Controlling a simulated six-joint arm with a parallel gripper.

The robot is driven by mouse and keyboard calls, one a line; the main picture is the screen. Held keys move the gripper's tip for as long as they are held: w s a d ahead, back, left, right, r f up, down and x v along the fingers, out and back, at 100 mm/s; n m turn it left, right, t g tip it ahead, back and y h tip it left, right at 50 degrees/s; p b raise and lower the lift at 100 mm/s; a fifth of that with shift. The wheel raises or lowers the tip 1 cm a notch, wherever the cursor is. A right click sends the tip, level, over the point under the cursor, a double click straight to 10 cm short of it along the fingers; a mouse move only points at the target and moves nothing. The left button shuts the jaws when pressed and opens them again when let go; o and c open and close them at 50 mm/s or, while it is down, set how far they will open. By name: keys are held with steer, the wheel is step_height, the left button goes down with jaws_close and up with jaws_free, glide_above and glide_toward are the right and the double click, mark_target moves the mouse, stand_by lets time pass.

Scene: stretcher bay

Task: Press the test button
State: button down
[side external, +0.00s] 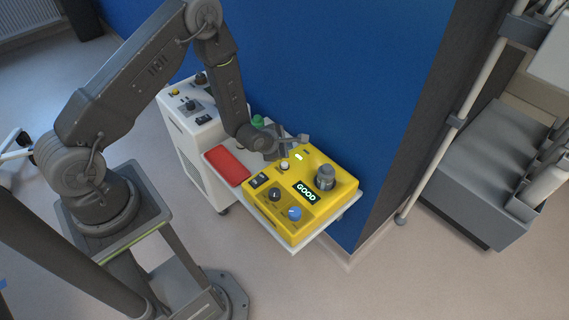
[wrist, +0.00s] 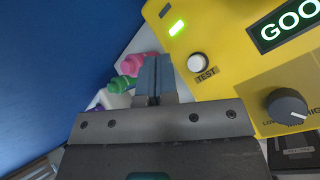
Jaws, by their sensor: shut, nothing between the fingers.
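The yellow device (side external: 319,178) lies on a light shelf. Its round white test button (wrist: 197,62) has a TEST label below it in the wrist view; the button (side external: 284,165) also shows in the side view. My gripper (wrist: 156,60) is shut and empty. In the wrist view its fingertips are just left of the button, beside the device's edge. In the side view my gripper (side external: 277,155) is close to the button; I cannot tell its height above the panel. The display (side external: 306,192) reads GOOD, and a small green lamp (wrist: 176,28) is lit.
A dark knob (wrist: 287,106), a blue knob (side external: 294,213) and a tall grey knob (side external: 325,177) stand on the panel. A red pad (side external: 227,166) lies left of the device. Pink and green connectors (wrist: 122,84) are beside it. A blue wall (side external: 340,75) rises behind.

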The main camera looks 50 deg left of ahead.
steer(key=shift+r, duration=3)
steer(key=s+d+r+m+g, duration=0.15)
steer(key=s+r+m, duration=0.25)
steer(key=r+m, duration=0.5)
steer(key=s+d+r+m, duration=0.2)
steer(key=s+r+m, duration=0.25)
steer(key=r, duration=0.95)
steer(key=s+d+r+m+g, duration=0.1)
steer(key=s+r+m, duration=0.3)
steer(key=s+m, duration=0.3)
steer(key=s+d+r+m+g+h, duration=0.1)
steer(key=s+r+m, duration=0.3)
steer(key=s+m, duration=0.3)
steer(key=s, duration=0.4)
steer(key=shift+s+d+r+m, duration=0.15)
steer(key=shift+s+m, duration=0.1)
steer(key=shift+m, duration=0.1)
